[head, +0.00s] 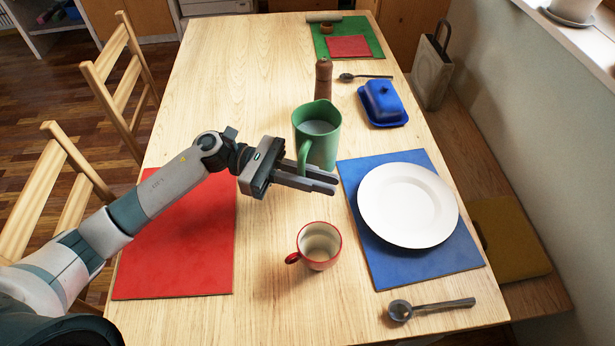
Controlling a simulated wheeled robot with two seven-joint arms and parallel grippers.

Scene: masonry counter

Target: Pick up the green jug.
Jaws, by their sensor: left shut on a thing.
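The green jug (322,137) is near the middle of the wooden table, with its handle towards me. My left gripper (318,180) reaches in from the left and is shut on the jug's handle (303,158). The fingers hide the lower part of the handle and part of the jug's base. The jug looks upright; I cannot tell whether it is touching the table or lifted. My right gripper is not in view.
A red cup (319,246) stands just in front of the gripper. A white plate (408,205) on a blue mat (388,273) is at the right. A pepper mill (323,79) and a blue butter dish (383,103) stand behind. A red mat (180,250) lies bare at left.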

